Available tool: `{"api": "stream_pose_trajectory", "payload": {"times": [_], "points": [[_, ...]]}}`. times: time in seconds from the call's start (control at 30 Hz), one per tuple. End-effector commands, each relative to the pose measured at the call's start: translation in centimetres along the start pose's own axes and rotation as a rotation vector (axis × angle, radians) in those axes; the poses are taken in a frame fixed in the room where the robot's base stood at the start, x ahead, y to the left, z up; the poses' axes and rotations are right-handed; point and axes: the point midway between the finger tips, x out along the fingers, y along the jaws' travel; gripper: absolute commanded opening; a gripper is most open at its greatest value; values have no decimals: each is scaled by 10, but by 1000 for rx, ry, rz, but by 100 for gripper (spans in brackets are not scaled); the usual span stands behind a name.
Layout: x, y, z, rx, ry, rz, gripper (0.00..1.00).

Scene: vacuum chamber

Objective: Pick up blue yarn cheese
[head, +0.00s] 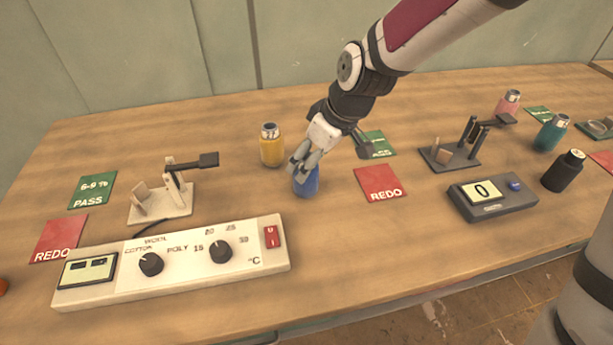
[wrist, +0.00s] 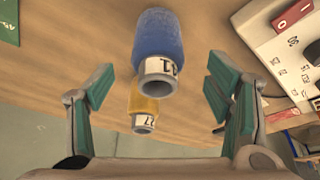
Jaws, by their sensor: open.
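The blue yarn cheese (head: 307,182) stands on the wooden table near the middle in the head view, partly hidden by my gripper (head: 303,163). In the wrist view the blue yarn cheese (wrist: 159,40) shows a blue body and a white end with a dark mark and a round hole. My gripper (wrist: 160,100) is open there, one green-padded finger on each side of the picture. The blue cheese lies between the two fingers' lines, toward the top, and I see no finger touching it. In the head view the fingertips overlap its top, and contact cannot be told.
A yellow yarn cheese (head: 271,145) stands behind and left of the blue one; it also shows in the wrist view (wrist: 143,104). A white control panel (head: 180,262) lies front left, and a red REDO card (head: 380,184) lies right. A grey counter box (head: 492,197) is farther right.

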Motion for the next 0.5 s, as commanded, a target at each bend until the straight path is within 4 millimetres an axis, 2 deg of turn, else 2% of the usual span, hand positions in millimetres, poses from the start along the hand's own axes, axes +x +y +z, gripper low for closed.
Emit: {"api": "stream_pose_trajectory", "payload": {"times": [0.03, 0.27, 0.5], "points": [[7, 0, 0, -1, -2, -1, 73], [21, 1, 1, 0, -1, -1, 73], [55, 3, 3, 0, -1, -1, 73]]}}
